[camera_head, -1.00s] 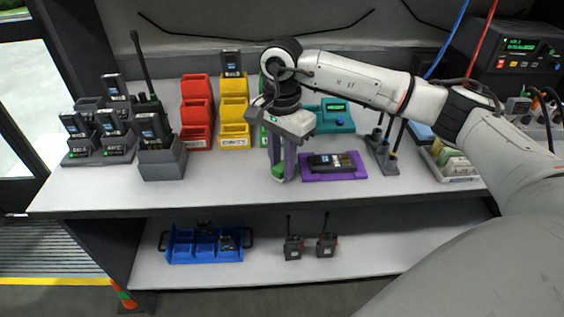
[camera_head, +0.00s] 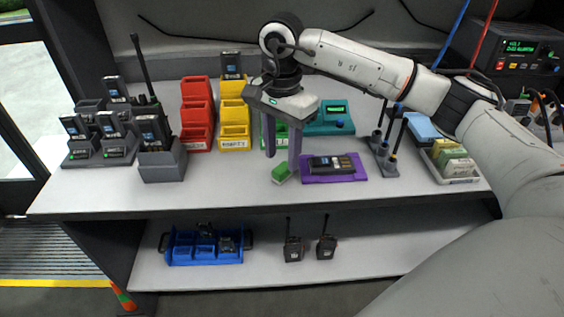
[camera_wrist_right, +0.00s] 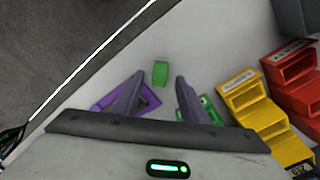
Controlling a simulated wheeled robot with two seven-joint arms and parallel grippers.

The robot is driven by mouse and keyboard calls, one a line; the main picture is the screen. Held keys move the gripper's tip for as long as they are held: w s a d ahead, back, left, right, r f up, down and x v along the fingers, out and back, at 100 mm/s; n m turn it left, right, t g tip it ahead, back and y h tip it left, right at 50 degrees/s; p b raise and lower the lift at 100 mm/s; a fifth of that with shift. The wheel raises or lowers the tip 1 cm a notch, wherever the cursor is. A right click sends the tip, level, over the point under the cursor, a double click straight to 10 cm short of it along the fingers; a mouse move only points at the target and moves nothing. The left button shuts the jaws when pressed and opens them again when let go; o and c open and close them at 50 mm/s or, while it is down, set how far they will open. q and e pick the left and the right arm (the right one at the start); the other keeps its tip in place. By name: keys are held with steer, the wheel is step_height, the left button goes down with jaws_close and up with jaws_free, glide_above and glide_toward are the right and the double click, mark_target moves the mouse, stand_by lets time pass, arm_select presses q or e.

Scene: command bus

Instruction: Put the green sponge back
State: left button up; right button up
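The green sponge (camera_head: 282,173) lies on the white table top, just left of the purple mat (camera_head: 359,171). My right gripper (camera_head: 282,166) is over it, pointing down, with its two fingers spread and nothing held. In the right wrist view the sponge (camera_wrist_right: 160,73) shows beyond and between the open fingertips (camera_wrist_right: 159,80), apart from both. A white tray (camera_head: 462,180) at the right end of the table holds yellowish and green blocks, with a blue block beside it. My left gripper is not in view.
A dark handheld device (camera_head: 332,163) lies on the purple mat. Red bins (camera_head: 196,115), yellow bins (camera_head: 234,115) and a teal device (camera_head: 329,118) stand behind. A stand with upright rods (camera_head: 385,150) is between mat and tray. The front left table strip is clear.

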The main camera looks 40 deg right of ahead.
mark_target(281, 168)
step_height(281, 168, up, 8)
steer(key=f, duration=0.1)
steer(key=s+a+f+g+y, duration=0.1)
steer(key=s+a+f+y, duration=0.15)
steer(key=a, duration=0.55)
steer(key=s+a+f+m+g+y, duration=0.1)
steer(key=a+f+y, duration=0.1)
steer(key=a+y, duration=0.35)
steer(key=s+a+f+y, duration=0.1)
steer(key=s+a+f, duration=0.1)
steer(key=a, duration=0.7)
steer(key=a+r+m+t+y, duration=0.65)
steer(key=a+m+y, duration=0.5)
steer(key=m, duration=0.35)
steer(key=w+d+f+m+t+h, duration=0.1)
steer(key=d+f+m+t+h, duration=0.6)
steer(key=m, duration=0.7)
steer(key=w+d+f+m+t+h, duration=0.2)
steer(key=d+f+m+t+h, duration=0.35)
steer(key=f+m, duration=0.65)
steer(key=s+d+f+m+g+h, duration=0.2)
steer(key=s+d+f+m+g, duration=0.1)
steer(key=s+f+m, duration=0.3)
steer(key=s+d+f+m+g+h, duration=0.3)
steer(key=s+f+m+g, duration=0.2)
steer(key=s+f, duration=0.5)
steer(key=shift+s+d+f+m, duration=0.2)
steer(key=shift+s+f+m, duration=0.2)
steer(key=shift+m, duration=0.4)
